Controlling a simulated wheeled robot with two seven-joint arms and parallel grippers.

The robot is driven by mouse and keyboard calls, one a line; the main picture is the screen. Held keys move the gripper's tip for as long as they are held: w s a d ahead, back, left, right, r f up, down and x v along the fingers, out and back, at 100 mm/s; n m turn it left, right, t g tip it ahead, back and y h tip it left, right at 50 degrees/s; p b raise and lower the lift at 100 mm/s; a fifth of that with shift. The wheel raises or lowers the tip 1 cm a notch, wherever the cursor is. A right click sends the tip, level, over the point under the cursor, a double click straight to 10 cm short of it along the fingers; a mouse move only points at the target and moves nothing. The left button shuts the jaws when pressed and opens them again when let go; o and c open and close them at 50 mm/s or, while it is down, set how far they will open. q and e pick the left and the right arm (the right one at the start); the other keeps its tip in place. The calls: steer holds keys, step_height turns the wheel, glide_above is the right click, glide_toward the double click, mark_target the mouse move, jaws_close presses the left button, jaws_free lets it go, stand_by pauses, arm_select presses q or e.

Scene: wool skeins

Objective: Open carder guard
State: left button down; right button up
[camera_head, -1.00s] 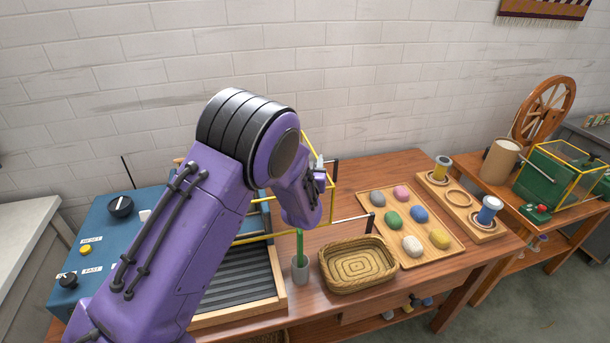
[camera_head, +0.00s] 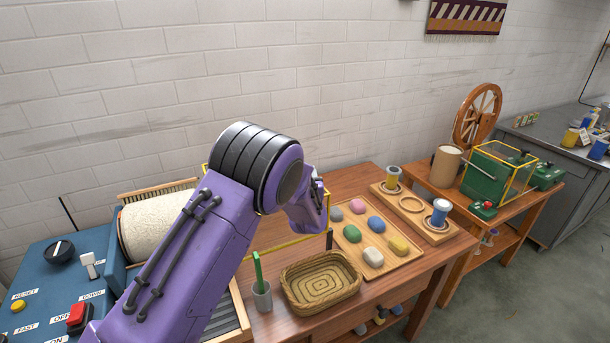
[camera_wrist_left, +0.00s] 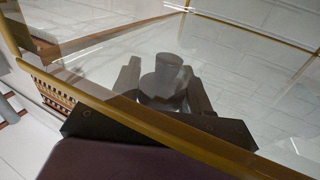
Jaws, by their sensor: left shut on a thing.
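The carder (camera_head: 35,262) is a blue machine at the left with a cream drum (camera_head: 150,228). Its guard is a clear panel in a yellow frame (camera_head: 268,246), largely hidden behind my left arm in the head view. In the left wrist view the yellow frame (camera_wrist_left: 215,150) crosses in front, with the clear panel above it. There my left gripper (camera_wrist_left: 163,85) has its dark fingers on either side of a grey round handle (camera_wrist_left: 165,72), shut on it. In the head view my left wrist is beside the guard's right side and the fingertips are hard to see.
A wicker basket (camera_head: 321,303) and a grey cup (camera_head: 262,299) with a green tool stand in front of the guard. A wooden tray (camera_head: 398,264) of coloured wool balls lies to the right, before a spool rack (camera_head: 447,231). A green machine (camera_head: 484,183) stands farther right.

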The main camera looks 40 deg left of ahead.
arm_select(q)
steer(key=c, duration=0.6)
jaws_free()
steer(key=shift+d, duration=0.1)
steer(key=shift+c, duration=0.2)
steer(key=b+v, duration=0.3)
steer(key=v, duration=0.7)
steer(key=shift+s, duration=0.2)
steer(key=shift+d, duration=0.15)
